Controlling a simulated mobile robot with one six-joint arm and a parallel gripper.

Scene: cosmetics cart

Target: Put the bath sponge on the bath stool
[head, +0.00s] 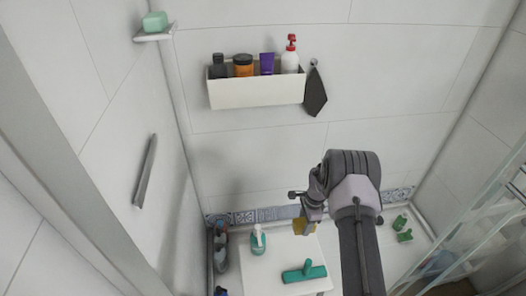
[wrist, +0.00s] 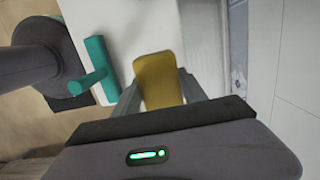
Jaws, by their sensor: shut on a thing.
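My gripper (head: 305,222) is shut on the yellow bath sponge (head: 300,229). In the wrist view the sponge (wrist: 158,78) sits between the two fingers (wrist: 161,98). The white bath stool (head: 262,284) is at the bottom centre of the head view, and its white top (wrist: 125,28) shows beyond the sponge in the wrist view. The sponge is over or beside the stool's back right part; I cannot tell whether it touches the top. My arm hides part of the area to the right.
Bottles (head: 220,245) are at the left corner. Green items (head: 402,228) are at the right. A wall shelf (head: 256,93) holds several bottles. A glass panel (head: 470,220) is at the right.

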